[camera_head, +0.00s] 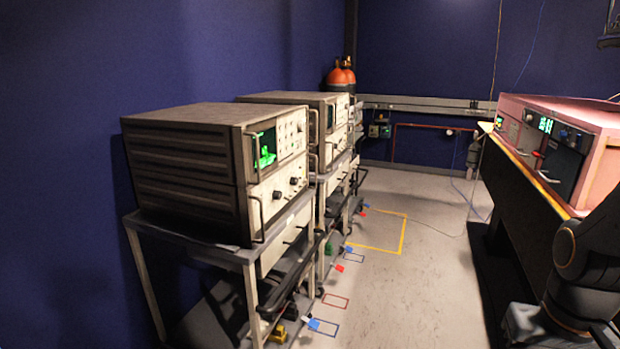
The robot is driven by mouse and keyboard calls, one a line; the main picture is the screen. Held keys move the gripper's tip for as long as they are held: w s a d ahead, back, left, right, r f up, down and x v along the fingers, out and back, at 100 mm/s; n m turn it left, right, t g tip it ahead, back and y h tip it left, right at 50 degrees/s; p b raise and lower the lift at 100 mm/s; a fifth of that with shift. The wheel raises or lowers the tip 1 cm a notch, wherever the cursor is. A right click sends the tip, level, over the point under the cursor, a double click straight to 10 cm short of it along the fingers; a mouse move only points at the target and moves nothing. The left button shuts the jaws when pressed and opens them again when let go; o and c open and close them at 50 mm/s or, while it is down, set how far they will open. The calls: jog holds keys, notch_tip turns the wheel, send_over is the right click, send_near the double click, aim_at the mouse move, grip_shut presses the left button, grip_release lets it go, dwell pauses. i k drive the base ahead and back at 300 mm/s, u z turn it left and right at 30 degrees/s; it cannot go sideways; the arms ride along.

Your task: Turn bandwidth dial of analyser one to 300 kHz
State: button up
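Two beige-grey analysers stand on carts along the left wall. The nearer analyser (190,165) has a lit green screen (265,149), small buttons, and two dark round dials, one lower left (277,194) and one upper right (293,181). The farther analyser (335,112) stands just behind it, its front seen at a steep angle. I cannot read any labels, so I cannot tell which is analyser one, which dial sets bandwidth, or its setting. Part of a dark arm, apparently mine, shows at the lower right, well apart from the analysers. My gripper is not in view.
The nearer cart (190,237) has a grey top and open legs. A pink cabinet (572,115) with lit displays stands on a bench at right. Orange-topped cylinders (341,76) stand at the back. The floor aisle (400,275) between is mostly clear, with taped outlines and a thin cable.

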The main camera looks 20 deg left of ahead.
aim_at(293, 181)
jog(key=i, duration=0.5)
jog(key=u, duration=1.7)
jog(key=i, duration=0.5)
